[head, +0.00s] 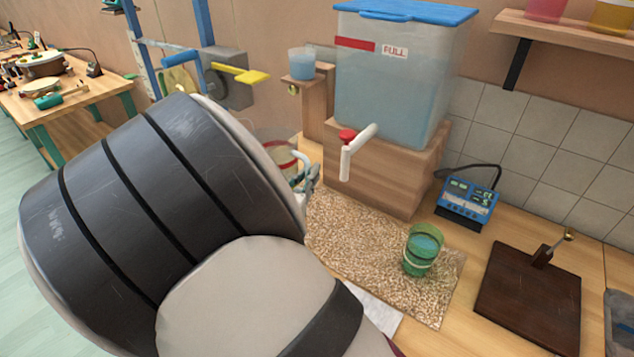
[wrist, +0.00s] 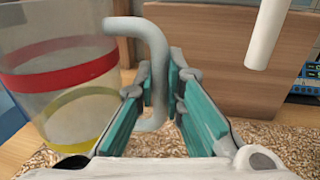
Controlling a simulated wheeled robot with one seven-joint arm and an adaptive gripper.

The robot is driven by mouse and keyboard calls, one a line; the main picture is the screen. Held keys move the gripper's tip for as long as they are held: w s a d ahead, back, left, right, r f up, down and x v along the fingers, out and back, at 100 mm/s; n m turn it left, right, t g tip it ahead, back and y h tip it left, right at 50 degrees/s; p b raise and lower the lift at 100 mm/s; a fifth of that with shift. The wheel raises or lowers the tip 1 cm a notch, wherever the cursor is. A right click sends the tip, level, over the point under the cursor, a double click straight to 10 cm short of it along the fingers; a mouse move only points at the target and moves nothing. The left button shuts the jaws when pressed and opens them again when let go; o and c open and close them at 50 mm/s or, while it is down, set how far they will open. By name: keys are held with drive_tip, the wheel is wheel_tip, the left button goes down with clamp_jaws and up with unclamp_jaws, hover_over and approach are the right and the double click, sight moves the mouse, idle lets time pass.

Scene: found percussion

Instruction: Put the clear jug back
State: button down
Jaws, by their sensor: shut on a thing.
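The clear jug (wrist: 62,85) fills the left of the wrist view, upright, with a red band and a yellow band and a grey hooked handle (wrist: 157,55). My gripper (wrist: 168,85), with teal fingers, is shut on that handle. In the head view the jug (head: 281,158) shows only partly behind my arm, left of the tank's tap, with my gripper (head: 309,180) at its right side. The jug's base is at the mat's left side; I cannot tell whether it touches anything.
A clear tank (head: 393,95) marked FULL stands on a wooden block (head: 375,180), its white tap (head: 357,150) reaching forward. A green cup (head: 423,250) stands on the pebbled mat (head: 345,235). A blue meter (head: 467,205) and a dark board (head: 528,295) are to the right.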

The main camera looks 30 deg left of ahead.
drive_tip(key=shift+w+a, duration=0.1)
drive_tip(key=shift+w, duration=0.1)
drive_tip(key=f+b, duration=0.2)
drive_tip(key=f, duration=0.1)
drive_tip(key=shift+w+a+f, duration=0.2)
drive_tip(key=shift+w+f, duration=0.05)
drive_tip(key=shift+w, duration=0.15)
drive_tip(key=shift+f, duration=0.1)
drive_tip(key=c, duration=2.1)
unclamp_jaws()
drive_tip(key=shift+f, duration=0.1)
drive_tip(key=o, duration=0.4)
